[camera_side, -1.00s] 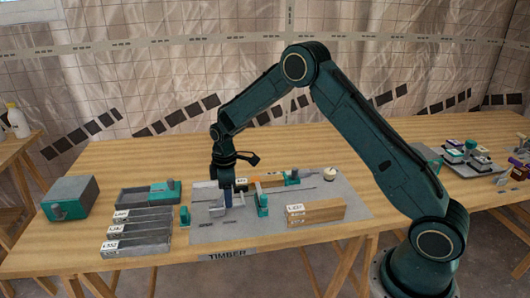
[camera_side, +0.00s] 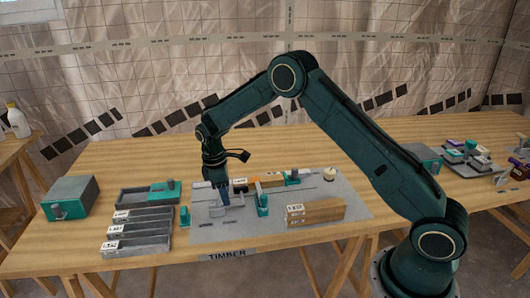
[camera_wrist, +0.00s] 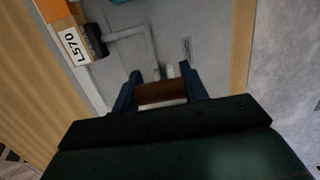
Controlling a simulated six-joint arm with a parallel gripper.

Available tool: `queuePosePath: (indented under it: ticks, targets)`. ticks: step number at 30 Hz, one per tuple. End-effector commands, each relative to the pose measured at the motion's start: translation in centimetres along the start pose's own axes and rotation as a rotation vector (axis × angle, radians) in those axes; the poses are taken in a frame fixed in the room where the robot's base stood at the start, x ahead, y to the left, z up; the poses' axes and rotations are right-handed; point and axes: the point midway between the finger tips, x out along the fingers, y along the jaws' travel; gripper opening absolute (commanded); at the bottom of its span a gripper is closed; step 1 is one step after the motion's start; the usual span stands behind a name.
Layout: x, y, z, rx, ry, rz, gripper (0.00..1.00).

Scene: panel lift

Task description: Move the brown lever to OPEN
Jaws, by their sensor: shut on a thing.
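The brown lever (camera_wrist: 161,93) shows in the wrist view as a short brown bar between the two blue fingers of my gripper (camera_wrist: 161,88). My gripper is shut on it. In the side view my gripper (camera_side: 222,198) is low over the grey panel (camera_side: 240,217), near its left part, and tilted. The lever is hidden there by the fingers and too small to make out. I cannot read an OPEN mark; a small label (camera_wrist: 186,50) on the panel is unreadable.
An orange block with an L570 label (camera_wrist: 70,40) is at the upper left of the wrist view. In the side view, a teal-and-grey fixture (camera_side: 262,203) stands just right of my gripper. A timber block (camera_side: 316,212), grey bars (camera_side: 140,232) and a grey box (camera_side: 70,197) lie around.

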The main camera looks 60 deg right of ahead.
Motion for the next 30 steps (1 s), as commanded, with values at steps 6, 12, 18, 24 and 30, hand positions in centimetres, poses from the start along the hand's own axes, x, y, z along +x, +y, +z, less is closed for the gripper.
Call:
queuePosePath:
  ticks: [6, 12, 18, 24, 30]
  targets:
    - [-0.4, -0.1, -0.8, -0.001, -0.101, 0.001, 0.03]
    - [-0.8, 0.0, -1.5, -0.001, -0.103, 0.002, 0.02]
    - [-1.3, 0.0, -2.9, -0.004, -0.098, 0.006, 0.03]
    - [-1.4, 0.0, -4.2, -0.007, -0.096, 0.006, 0.02]
    - [-1.4, 0.0, -4.5, -0.007, -0.096, 0.007, 0.02]
